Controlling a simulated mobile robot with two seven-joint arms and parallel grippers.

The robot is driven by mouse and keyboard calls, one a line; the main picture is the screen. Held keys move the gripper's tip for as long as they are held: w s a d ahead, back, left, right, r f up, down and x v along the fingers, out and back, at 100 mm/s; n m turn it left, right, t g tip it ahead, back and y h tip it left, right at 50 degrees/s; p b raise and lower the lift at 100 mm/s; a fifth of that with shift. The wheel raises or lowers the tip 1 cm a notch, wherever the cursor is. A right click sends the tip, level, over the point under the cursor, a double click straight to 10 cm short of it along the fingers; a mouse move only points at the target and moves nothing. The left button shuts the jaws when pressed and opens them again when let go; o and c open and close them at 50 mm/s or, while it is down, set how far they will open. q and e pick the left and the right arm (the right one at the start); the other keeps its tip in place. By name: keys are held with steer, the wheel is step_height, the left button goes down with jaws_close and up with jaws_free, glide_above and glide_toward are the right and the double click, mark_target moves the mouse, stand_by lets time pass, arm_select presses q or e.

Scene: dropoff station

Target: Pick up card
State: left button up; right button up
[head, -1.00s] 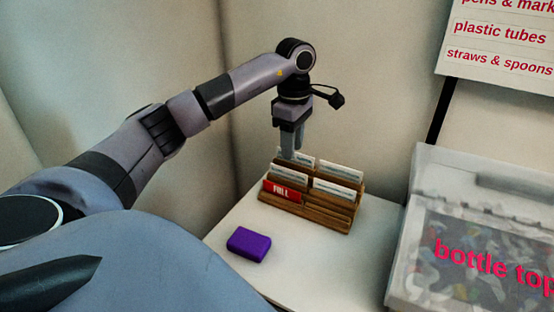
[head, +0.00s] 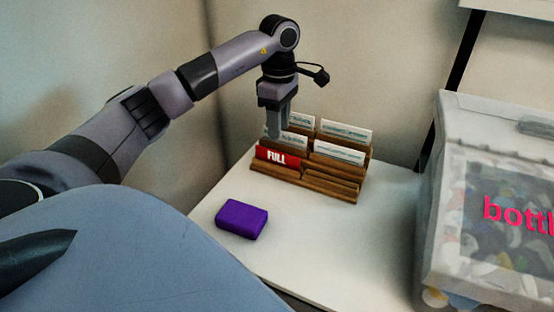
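A wooden card rack (head: 318,187) stands on the white table. It holds a red card marked FULL (head: 277,157) at the front left and white cards behind it and to the right, such as the right-hand one (head: 339,152). My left gripper (head: 277,132) points down over the left part of the rack, its fingertips near the white card (head: 297,143) behind the red one. The fingers overlap in this view, so I cannot tell whether they are apart or touch a card. My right gripper is not in view.
A purple block (head: 242,219) lies on the white table (head: 310,255) in front of the rack. A clear bin of bottle tops (head: 450,190) stands at the right. Walls close in behind the rack. The table's front middle is clear.

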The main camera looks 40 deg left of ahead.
mark_target(277, 148)
arm_select(q)
steer(key=shift+s+f, duration=0.15)
steer(key=shift+f, duration=1.65)
steer(key=shift+s+f, duration=0.1)
steer(key=shift+f, duration=1.65)
jaws_close()
